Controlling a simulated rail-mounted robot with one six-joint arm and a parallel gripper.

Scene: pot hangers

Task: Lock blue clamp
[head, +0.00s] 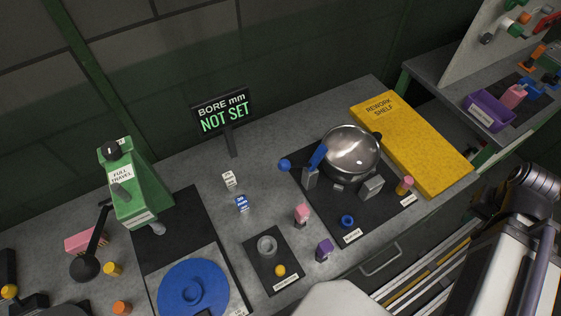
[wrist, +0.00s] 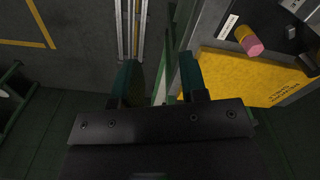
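The blue clamp (head: 318,157) stands at the left side of the shiny metal pot (head: 351,152) on a dark mat. Its blue lever part tilts up beside the pot, and a blue ball knob (head: 284,165) sticks out to the left. A grey block (head: 309,179) sits under it. I cannot tell whether the clamp presses on the pot. My gripper (wrist: 160,78) shows in the wrist view with its two dark fingers apart and nothing visible between them. It is over the floor and bench edge, away from the clamp, which is not seen in that view.
A yellow rework shelf (head: 410,145) lies right of the pot. A pink and yellow peg (head: 404,186), a grey block (head: 371,187) and a blue ring (head: 347,221) are near the pot. A green press (head: 135,185) and a "NOT SET" display (head: 222,112) stand further left.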

